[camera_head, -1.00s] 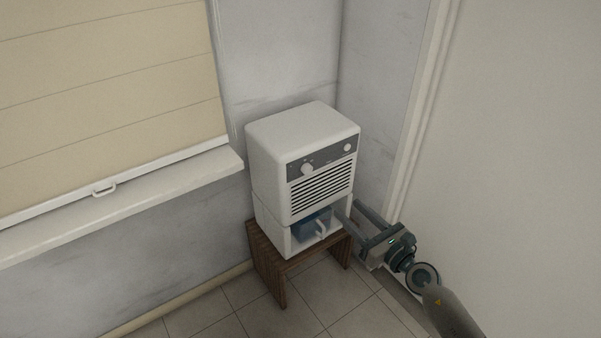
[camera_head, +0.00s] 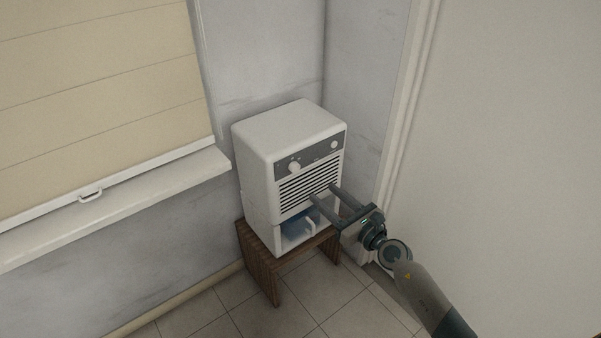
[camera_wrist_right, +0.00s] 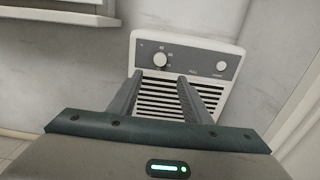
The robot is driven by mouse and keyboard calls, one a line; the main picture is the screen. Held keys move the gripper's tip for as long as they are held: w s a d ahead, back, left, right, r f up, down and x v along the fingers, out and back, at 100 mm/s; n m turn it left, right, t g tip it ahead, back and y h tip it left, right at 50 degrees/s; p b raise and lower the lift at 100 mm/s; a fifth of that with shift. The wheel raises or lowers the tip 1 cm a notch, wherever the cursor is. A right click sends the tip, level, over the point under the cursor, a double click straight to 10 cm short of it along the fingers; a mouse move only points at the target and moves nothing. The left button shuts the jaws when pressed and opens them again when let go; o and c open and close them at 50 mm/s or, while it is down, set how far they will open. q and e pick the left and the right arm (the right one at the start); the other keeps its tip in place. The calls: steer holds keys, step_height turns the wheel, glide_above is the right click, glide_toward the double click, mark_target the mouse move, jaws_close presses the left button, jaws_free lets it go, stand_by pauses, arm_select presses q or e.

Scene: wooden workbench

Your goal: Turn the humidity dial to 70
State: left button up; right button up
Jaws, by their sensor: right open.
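The white dehumidifier (camera_head: 262,150) stands in the corner on a small wooden stool. I cannot tell whether the fingertips touch the slats. My left gripper is not in view.
The wooden stool (camera_head: 262,262) stands on a tiled floor. A blue water tank (camera_head: 300,224) with a white handle shows in the lower opening. A window sill (camera_head: 120,207) juts out at left, and a white door or panel (camera_head: 510,130) stands at right.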

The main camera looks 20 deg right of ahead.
mark_target(296, 170)
steer(key=b+x, duration=0.1)
steer(key=x, duration=1)
steer(key=shift+w+f, duration=0.1)
steer(key=shift+w+a, duration=0.1)
steer(key=shift+w, duration=0.2)
steer(key=shift+w+a, duration=0.15)
steer(key=shift+w, duration=0.15)
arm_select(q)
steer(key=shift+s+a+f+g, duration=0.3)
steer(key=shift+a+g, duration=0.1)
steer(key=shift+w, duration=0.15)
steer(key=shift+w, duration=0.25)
arm_select(e)
steer(key=c, duration=1)
